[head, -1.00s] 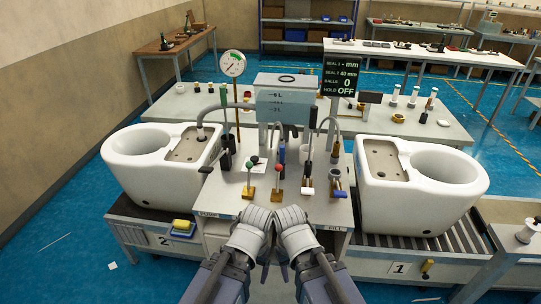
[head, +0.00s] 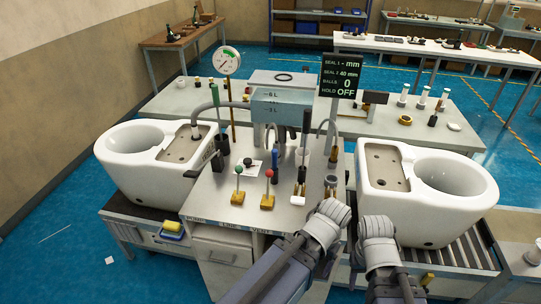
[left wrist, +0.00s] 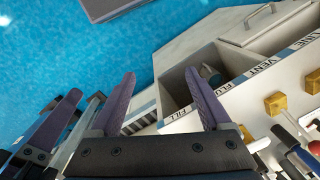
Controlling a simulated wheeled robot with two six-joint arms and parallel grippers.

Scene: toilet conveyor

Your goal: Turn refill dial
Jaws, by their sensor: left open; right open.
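No part is clearly marked as the refill dial. In the left wrist view, a rounded grey part (left wrist: 210,76) sits in an open compartment behind the FILL label (left wrist: 187,110); I cannot tell if it is the dial. My left gripper (left wrist: 160,76) is open and empty, its fingers above the floor and the compartment's edge. My right gripper (head: 360,252) is in front of the bench's right end, beside the left one; it also shows at the left of the left wrist view (left wrist: 82,100), open. In the head view, my wrists hide most of both fingers.
The bench (head: 205,205) carries levers, a water tank (head: 283,104) and a gauge (head: 227,61). White toilet bodies stand left (head: 135,165) and right (head: 420,190). A screen (head: 341,76) reads HOLD OFF. Blue floor (left wrist: 50,40) is free in front.

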